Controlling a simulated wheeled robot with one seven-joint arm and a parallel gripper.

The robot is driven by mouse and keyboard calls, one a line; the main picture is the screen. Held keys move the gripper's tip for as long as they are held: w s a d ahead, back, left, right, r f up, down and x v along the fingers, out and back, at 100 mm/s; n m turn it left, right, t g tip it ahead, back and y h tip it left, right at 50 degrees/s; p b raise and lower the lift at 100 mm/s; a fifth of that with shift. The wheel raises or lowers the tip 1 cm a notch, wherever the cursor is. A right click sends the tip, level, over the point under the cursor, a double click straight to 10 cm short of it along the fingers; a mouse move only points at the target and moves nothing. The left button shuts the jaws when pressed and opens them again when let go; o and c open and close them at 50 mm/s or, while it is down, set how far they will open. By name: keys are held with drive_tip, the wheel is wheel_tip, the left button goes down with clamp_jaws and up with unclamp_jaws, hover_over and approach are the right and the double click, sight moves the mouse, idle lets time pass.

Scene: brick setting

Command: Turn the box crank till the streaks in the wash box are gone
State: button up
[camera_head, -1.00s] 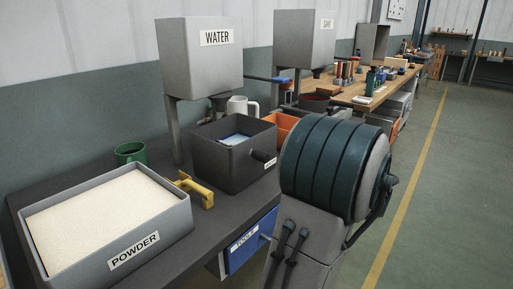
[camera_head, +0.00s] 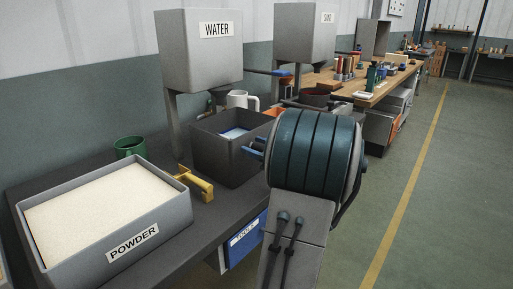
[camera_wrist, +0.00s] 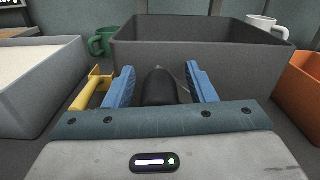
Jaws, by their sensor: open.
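The wash box (camera_head: 215,160) is a dark grey open box on the bench below the water tank. Pale blue and white contents (camera_head: 235,133) show inside it; I cannot make out single streaks. In the wrist view the box's front wall (camera_wrist: 215,60) fills the middle. A dark rounded crank handle (camera_wrist: 158,86) points toward me from that wall, between my blue fingers. My gripper (camera_wrist: 160,82) is open, one finger on each side of the handle, with gaps visible. In the head view my gripper (camera_head: 254,148) is at the box's right side and my arm hides the crank.
A powder tray (camera_head: 165,232) and a yellow-handled tool (camera_head: 195,185) lie left of the box. A green mug (camera_head: 130,147) and a white mug (camera_head: 240,98) stand behind. An orange bin (camera_wrist: 300,85) is close on the right. The water tank (camera_head: 200,50) hangs above.

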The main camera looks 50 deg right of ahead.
clamp_jaws()
drive_tip(key=shift+m+p, duration=0.3)
drive_tip(key=shift+p, duration=0.3)
idle(0.4)
